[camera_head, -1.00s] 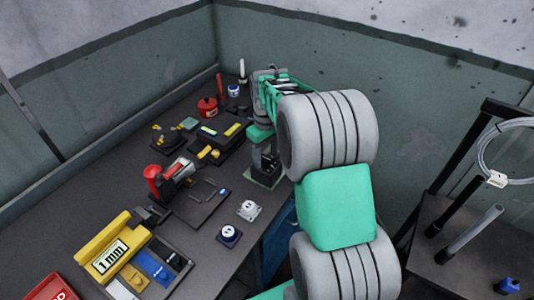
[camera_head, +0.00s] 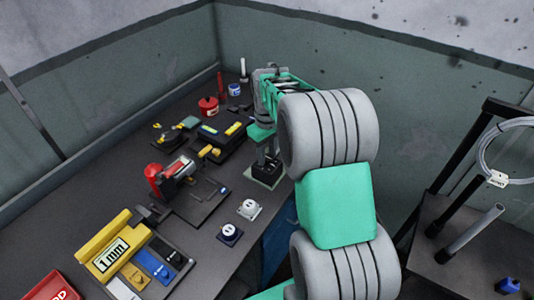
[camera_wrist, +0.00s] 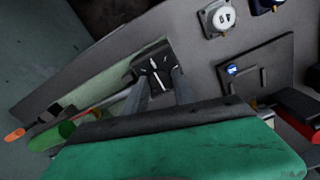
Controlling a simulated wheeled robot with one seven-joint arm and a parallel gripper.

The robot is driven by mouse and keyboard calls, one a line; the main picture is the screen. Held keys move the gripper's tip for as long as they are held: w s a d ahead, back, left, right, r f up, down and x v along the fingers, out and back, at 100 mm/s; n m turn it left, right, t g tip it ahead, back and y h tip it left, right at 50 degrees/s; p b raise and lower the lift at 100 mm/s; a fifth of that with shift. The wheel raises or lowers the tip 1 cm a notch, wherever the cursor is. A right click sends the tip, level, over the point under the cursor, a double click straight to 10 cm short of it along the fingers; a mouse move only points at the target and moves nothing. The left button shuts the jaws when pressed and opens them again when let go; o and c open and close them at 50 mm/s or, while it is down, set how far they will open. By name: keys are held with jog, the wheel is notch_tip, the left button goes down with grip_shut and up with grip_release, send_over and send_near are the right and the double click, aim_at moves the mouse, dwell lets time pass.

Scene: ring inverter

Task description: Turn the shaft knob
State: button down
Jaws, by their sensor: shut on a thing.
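A dark block with pale marks on top (camera_wrist: 155,66) stands on a pale green base plate (camera_head: 262,183) near the bench's right edge. I cannot clearly tell the shaft knob from the rest of this dark unit. My gripper (camera_head: 267,152) points down over the unit; its two fingers reach to it in the wrist view (camera_wrist: 161,84). The fingers are shut on the dark knob part, with a narrow gap between them. The exact contact is hidden by the fingers and my wrist.
A white round socket (camera_head: 249,208) and a dark-blue one (camera_head: 229,233) stand in front of the unit. A red-handled fixture (camera_head: 153,175), a yellow 1 mm block (camera_head: 108,252) and a red pot (camera_head: 208,106) share the bench. A wall closes the back.

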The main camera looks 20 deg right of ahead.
aim_at(267, 157)
jog(key=m, duration=0.4)
jog(key=shift+w+m+b, duration=0.1)
jog(key=shift+m+b, duration=0.2)
jog(key=shift+r+m, duration=0.15)
jog(key=shift+m, duration=2.05)
jog(key=c, duration=1)
grip_release()
jog(key=shift+c, duration=0.2)
notch_tip(267, 157, up, 8)
jog(key=shift+f+b, duration=0.15)
jog(key=shift+b, duration=0.6)
